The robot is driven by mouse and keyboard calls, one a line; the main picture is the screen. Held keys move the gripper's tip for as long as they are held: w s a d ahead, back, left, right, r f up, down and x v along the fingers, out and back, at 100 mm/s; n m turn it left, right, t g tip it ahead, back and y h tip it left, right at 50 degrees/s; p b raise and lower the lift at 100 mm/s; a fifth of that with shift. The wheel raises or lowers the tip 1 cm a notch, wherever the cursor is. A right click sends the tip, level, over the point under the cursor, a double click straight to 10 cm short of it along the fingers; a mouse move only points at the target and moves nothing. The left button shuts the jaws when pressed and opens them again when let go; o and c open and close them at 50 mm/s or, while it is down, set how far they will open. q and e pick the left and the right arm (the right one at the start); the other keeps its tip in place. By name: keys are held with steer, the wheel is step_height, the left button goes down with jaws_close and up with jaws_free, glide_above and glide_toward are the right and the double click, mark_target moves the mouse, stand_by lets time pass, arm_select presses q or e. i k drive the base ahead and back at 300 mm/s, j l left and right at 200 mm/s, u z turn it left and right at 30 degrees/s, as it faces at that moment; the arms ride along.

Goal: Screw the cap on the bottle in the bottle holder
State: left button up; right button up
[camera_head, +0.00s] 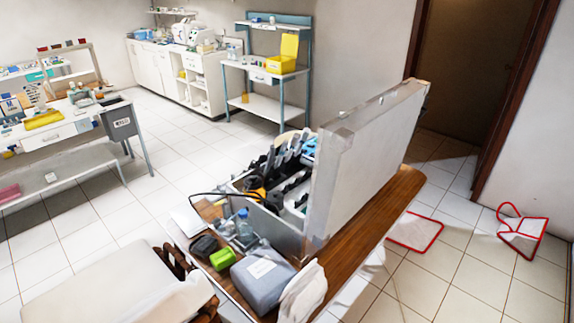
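A small clear bottle (244,228) with a blue top stands at the near left side of an open grey case (272,228) on a wooden table (372,226). It is too small to tell whether the blue part is a cap, or whether it is seated or loose. The bottle holder cannot be made out clearly around it. No separate cap can be told apart. Neither of my grippers is in view.
The case's raised lid (370,165) stands tall behind it. A black box (205,246), a green item (222,258), a grey pouch (262,278) and white gloves (303,292) crowd the table's near end. A white-cushioned seat (110,290) stands at left. Tiled floor is free further left.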

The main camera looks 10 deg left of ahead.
mark_target(245, 231)
steer(key=i+l+u, duration=0.35)
steer(key=l, duration=0.3)
steer(key=i+l+u, duration=0.2)
steer(key=l, duration=0.15)
steer(key=i+l+u, duration=0.2)
steer(key=l, duration=0.2)
steer(key=k+j, duration=0.05)
